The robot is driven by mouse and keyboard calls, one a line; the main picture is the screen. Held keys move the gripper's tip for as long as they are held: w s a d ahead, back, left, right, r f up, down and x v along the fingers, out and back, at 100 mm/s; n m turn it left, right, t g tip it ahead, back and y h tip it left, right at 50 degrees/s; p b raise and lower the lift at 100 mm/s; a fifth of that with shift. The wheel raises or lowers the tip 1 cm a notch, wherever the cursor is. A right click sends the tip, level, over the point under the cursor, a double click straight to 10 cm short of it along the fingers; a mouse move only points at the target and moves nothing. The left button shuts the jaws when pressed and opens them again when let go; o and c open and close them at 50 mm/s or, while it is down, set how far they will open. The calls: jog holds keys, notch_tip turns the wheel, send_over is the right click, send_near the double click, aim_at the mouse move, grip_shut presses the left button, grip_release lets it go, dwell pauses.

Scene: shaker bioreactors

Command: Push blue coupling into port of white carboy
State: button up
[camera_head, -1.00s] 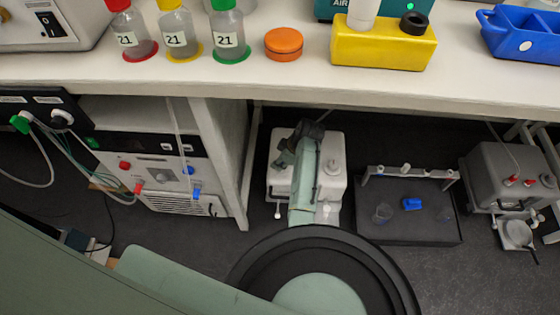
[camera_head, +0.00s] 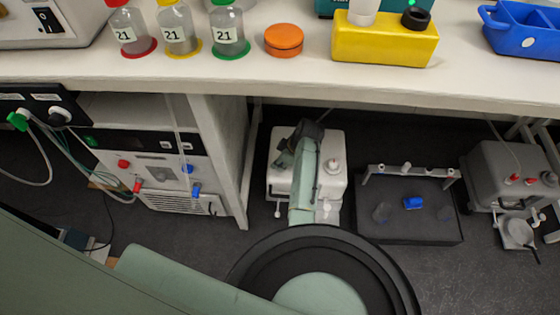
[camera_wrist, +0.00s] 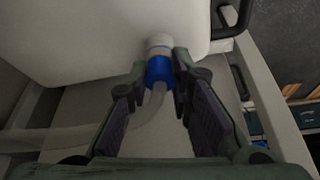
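The white carboy (camera_head: 335,150) stands on the floor under the bench, and its wall fills the upper left of the wrist view (camera_wrist: 80,35). The blue coupling (camera_wrist: 159,70) sits right at the carboy's white port (camera_wrist: 160,42), in line with it. Whether it is fully seated cannot be told. A clear hose (camera_wrist: 150,120) runs from the coupling down and to the left. My gripper (camera_wrist: 161,72) has one fingertip against each side of the coupling and appears shut on it. In the head view my arm covers part of the carboy and the coupling is hidden.
A bench edge (camera_head: 300,85) overhangs the carboy. A bench leg and a white device (camera_head: 150,170) stand to the left. A dark box (camera_head: 385,230) with a blue piece on top and a grey container (camera_head: 500,165) stand to the right. A frame rail (camera_wrist: 265,85) runs right of the carboy.

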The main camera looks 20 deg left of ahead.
jog(key=o, duration=0.5)
jog(key=v, duration=1.2)
